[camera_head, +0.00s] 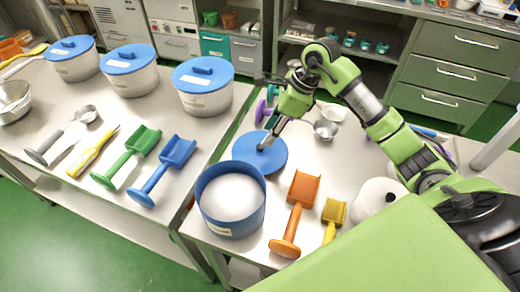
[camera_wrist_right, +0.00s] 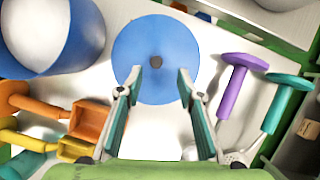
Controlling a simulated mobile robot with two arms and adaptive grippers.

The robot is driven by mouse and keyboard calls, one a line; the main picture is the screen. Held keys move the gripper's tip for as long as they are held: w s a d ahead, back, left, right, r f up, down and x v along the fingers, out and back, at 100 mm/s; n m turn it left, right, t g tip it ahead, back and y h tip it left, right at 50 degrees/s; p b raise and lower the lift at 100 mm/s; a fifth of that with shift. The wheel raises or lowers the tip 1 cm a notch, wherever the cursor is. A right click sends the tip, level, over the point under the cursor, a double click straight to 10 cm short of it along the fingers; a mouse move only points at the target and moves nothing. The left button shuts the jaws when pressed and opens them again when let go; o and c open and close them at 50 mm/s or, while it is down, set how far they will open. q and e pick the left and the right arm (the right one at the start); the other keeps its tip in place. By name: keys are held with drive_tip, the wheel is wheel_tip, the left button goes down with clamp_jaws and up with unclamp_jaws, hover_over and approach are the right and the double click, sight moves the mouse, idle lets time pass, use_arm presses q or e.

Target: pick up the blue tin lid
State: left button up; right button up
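The blue tin lid (camera_head: 260,158) is a flat blue disc lying on the right-hand metal table, just behind the open blue tin (camera_head: 210,215) of white powder. In the right wrist view the lid (camera_wrist_right: 150,35) shows a small dark knob (camera_wrist_right: 156,62) at its middle. My right gripper (camera_head: 267,142) is over the lid, pointing down. In the wrist view its two fingers (camera_wrist_right: 159,79) are spread wide with nothing between them, the knob lying just beyond the tips. I cannot tell whether the tips touch the lid. My left gripper is out of view.
An orange scoop (camera_head: 296,212) and a yellow scoop (camera_head: 333,215) lie right of the tin. Purple (camera_wrist_right: 231,92) and teal (camera_wrist_right: 278,108) handled utensils lie nearby. The left table holds several lidded pots (camera_head: 203,103) and tools.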

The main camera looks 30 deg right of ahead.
sight(261, 146)
drive_tip(key=shift+a+f+p, duration=0.2)
drive_tip(key=shift+f+p, duration=0.1)
drive_tip(key=x, duration=0.1)
drive_tip(key=p+x, duration=0.1)
drive_tip(key=x, duration=0.1)
drive_tip(key=shift+s+a+f, duration=0.15)
drive_tip(key=shift+a+f, duration=0.05)
drive_tip(key=shift+a, duration=0.1)
drive_tip(key=shift+f+p, duration=0.3)
drive_tip(key=shift+f, duration=0.2)
clamp_jaws()
